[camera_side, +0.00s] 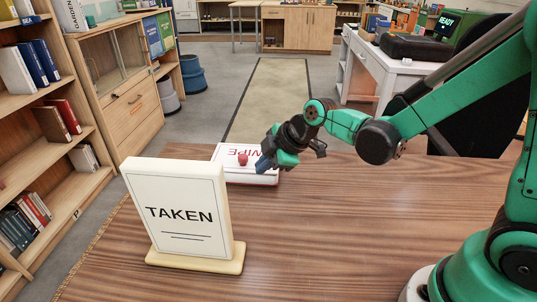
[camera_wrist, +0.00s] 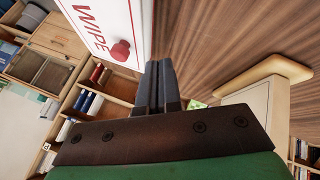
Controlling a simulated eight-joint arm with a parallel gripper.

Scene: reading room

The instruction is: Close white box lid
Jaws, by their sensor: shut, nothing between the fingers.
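The white box (camera_side: 228,153) lies on the wooden table, with red "WIPE" lettering and a red knob (camera_side: 243,159) on top. Its top looks flat; I cannot tell whether the lid sits fully down. My gripper (camera_side: 264,163) is shut and empty at the right part of the box and hides some of the lettering. In the wrist view, the box (camera_wrist: 112,16) fills the upper left, with the knob (camera_wrist: 121,52) just left of the shut fingertips (camera_wrist: 159,66). I cannot tell whether the fingers touch the box.
A white "TAKEN" sign (camera_side: 180,195) stands on a cream base at the table's front left, also in the wrist view (camera_wrist: 262,76). The table (camera_side: 330,215) is bare right of the sign. Bookshelves (camera_side: 45,130) stand beyond at left.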

